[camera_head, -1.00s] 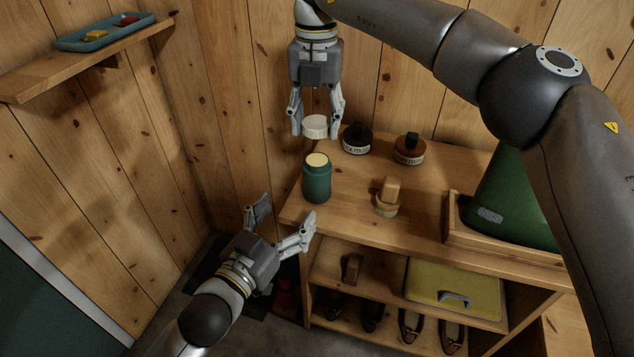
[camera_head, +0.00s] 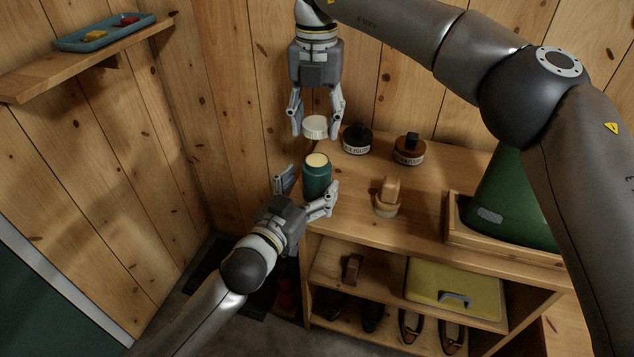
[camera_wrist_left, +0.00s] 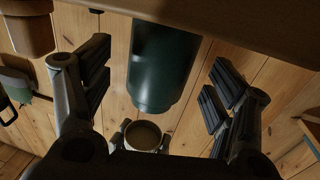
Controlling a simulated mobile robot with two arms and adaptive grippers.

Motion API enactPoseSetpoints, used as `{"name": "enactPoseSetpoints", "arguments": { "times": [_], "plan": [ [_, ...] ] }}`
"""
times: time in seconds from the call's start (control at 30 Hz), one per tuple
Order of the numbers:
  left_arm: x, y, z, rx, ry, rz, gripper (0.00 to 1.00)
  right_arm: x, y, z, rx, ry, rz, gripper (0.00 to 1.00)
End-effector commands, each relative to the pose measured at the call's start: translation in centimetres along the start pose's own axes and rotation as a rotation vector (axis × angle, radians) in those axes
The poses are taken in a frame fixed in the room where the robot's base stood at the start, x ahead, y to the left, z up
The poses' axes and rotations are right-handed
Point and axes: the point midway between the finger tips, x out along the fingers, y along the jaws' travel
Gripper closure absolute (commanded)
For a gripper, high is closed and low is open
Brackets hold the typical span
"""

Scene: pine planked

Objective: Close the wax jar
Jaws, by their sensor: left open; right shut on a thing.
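The wax jar (camera_head: 317,176) is a dark green cylinder with pale cream wax at its open top, standing upright near the left end of the bench. My left gripper (camera_head: 308,183) is open, with one finger on each side of the jar's near part. In the left wrist view the jar (camera_wrist_left: 163,65) shows upside down between the spread fingers, with a gap on each side. My right gripper (camera_head: 315,130), pointing down, is shut on the white lid (camera_head: 315,127), which it holds above and behind the jar.
A black polish jar (camera_head: 357,139) and a brown one (camera_head: 409,149) stand right of the lid. A wooden brush in a round holder (camera_head: 387,197) stands right of the wax jar. A green cone-like object (camera_head: 512,205) sits in a wooden tray farther right. Shoes fill the lower shelf.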

Motion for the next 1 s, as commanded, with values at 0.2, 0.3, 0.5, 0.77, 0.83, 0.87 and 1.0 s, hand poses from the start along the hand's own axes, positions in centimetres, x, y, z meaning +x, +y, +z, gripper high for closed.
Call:
{"name": "enactPoseSetpoints", "arguments": {
  "times": [0.2, 0.3, 0.5, 0.77, 0.83, 0.87, 1.0],
  "plan": [
    [2.3, 0.0, 0.0, -0.001, 0.000, 0.000, 0.21, 0.0, 0.0, 0.0, 0.000, 0.000, 0.000, 0.60],
    [2.7, 0.0, 0.0, -0.001, 0.001, 0.001, 0.21, 0.0, 0.0, 0.0, 0.000, 0.000, 0.000, 0.60],
    [2.7, 0.0, 0.0, -0.001, 0.000, 0.001, 0.21, 0.0, 0.0, 0.0, 0.000, 0.000, 0.000, 0.60],
    [2.7, 0.0, 0.0, -0.001, 0.000, 0.000, 0.41, 0.0, 0.0, 0.0, 0.000, 0.000, 0.000, 0.60],
    [2.7, 0.0, 0.0, -0.001, 0.000, 0.000, 0.50, 0.0, 0.0, 0.0, 0.000, 0.000, 0.000, 0.60],
    [2.7, 0.0, 0.0, -0.001, 0.000, 0.000, 0.54, 0.0, 0.0, 0.0, 0.000, 0.000, 0.000, 0.60],
    [2.7, 0.0, 0.0, -0.001, 0.000, 0.000, 0.72, 0.0, 0.0, 0.0, 0.000, 0.000, 0.000, 0.60]
  ]
}}
